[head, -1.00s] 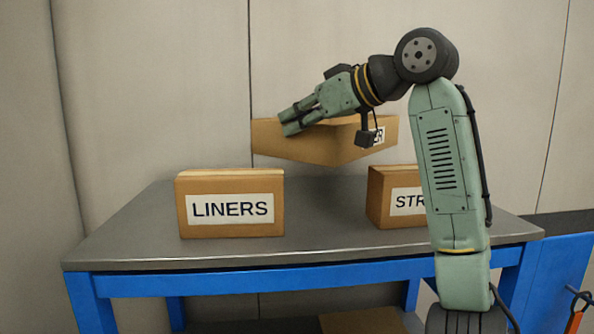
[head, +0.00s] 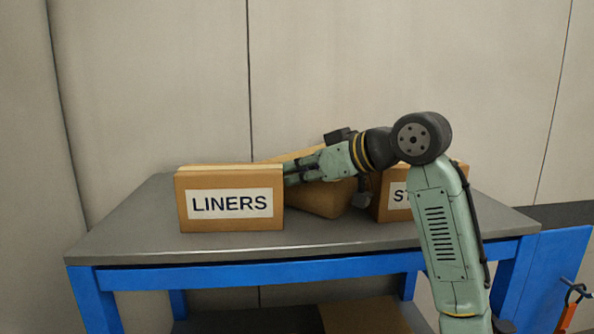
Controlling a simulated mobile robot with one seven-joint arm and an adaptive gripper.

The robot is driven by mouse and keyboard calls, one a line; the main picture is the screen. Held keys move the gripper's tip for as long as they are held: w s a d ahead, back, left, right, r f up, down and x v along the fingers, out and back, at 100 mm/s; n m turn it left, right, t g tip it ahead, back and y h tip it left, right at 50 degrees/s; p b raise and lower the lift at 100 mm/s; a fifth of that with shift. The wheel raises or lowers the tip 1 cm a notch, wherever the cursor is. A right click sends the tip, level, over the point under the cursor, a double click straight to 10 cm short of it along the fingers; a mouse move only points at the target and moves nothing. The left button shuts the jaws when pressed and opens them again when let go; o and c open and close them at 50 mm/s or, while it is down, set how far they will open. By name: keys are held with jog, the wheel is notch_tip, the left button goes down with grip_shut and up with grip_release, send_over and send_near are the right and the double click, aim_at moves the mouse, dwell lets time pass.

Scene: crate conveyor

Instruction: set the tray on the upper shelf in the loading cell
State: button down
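No tray is plain to see in the head view, and I see only cartons on a table. A brown carton (head: 330,202) sits tilted between two labelled boxes, its lower edge near or on the table top. My gripper (head: 289,175) lies across the near side of this carton, its fingertips by the right edge of the LINERS box (head: 230,224). I cannot tell if the fingertips touch that box, nor whether the fingers grip the tilted carton. The LINERS box and my arm hide parts of the carton. No label shows on it now.
A grey-topped table (head: 130,230) with a blue frame carries the boxes. Another box marked "ST" (head: 383,212) stands close on the right, partly behind my arm. A carton (head: 360,315) lies below the table. The table's left end and front strip are clear.

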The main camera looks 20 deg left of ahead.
jog(key=shift+f, duration=0.15)
jog(key=c, duration=2.1)
grip_release()
